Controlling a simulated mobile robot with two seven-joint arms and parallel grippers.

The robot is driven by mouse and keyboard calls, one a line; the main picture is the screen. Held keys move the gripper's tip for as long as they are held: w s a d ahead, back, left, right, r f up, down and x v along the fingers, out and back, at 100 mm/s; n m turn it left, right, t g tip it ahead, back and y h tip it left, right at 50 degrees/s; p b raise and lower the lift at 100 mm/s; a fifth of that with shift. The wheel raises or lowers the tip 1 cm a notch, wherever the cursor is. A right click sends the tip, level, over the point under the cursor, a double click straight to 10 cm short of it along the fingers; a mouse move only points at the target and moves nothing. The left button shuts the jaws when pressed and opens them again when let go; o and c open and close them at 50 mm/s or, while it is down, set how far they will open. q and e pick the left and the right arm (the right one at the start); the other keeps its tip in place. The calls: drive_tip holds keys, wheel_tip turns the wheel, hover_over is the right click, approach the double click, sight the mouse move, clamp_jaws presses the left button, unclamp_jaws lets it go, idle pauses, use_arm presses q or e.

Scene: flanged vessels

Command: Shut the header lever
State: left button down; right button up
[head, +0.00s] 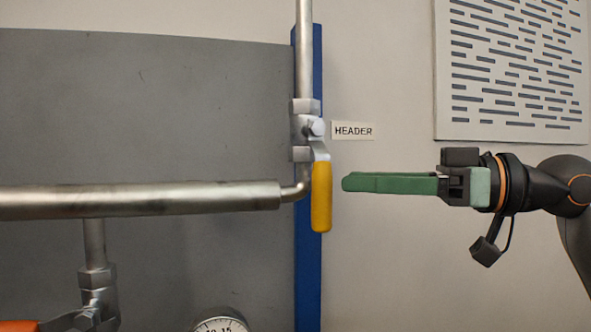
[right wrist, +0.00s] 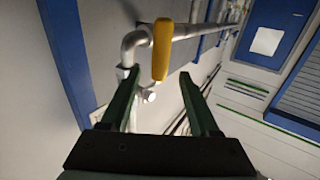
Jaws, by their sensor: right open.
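The header lever has a yellow handle (head: 321,197) that hangs straight down from a silver valve (head: 304,130) on a vertical pipe, in line with that pipe. A "HEADER" label (head: 353,131) is on the wall to its right. My right gripper (head: 345,182) is open and empty, with green fingers pointing left at the handle from a short gap to its right. In the right wrist view the yellow handle (right wrist: 161,48) appears between the tips of the open fingers (right wrist: 158,74), seemingly just beyond them. My left gripper is not in view.
A thick horizontal pipe (head: 140,199) joins the valve's line from the left. An orange handle (head: 18,326) and a gauge (head: 221,325) show at the bottom. A blue post (head: 308,275) stands behind the valve. A slotted panel (head: 513,70) hangs upper right. The wall below my arm is clear.

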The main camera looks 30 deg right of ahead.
sight(321, 176)
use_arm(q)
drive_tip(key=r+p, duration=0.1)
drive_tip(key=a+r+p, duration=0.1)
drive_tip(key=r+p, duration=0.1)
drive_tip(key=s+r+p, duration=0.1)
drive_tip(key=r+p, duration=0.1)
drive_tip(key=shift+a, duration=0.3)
use_arm(e)
drive_tip(key=x, duration=0.8)
drive_tip(key=shift+w+a, duration=0.3)
drive_tip(key=shift+c, duration=0.4)
clamp_jaws()
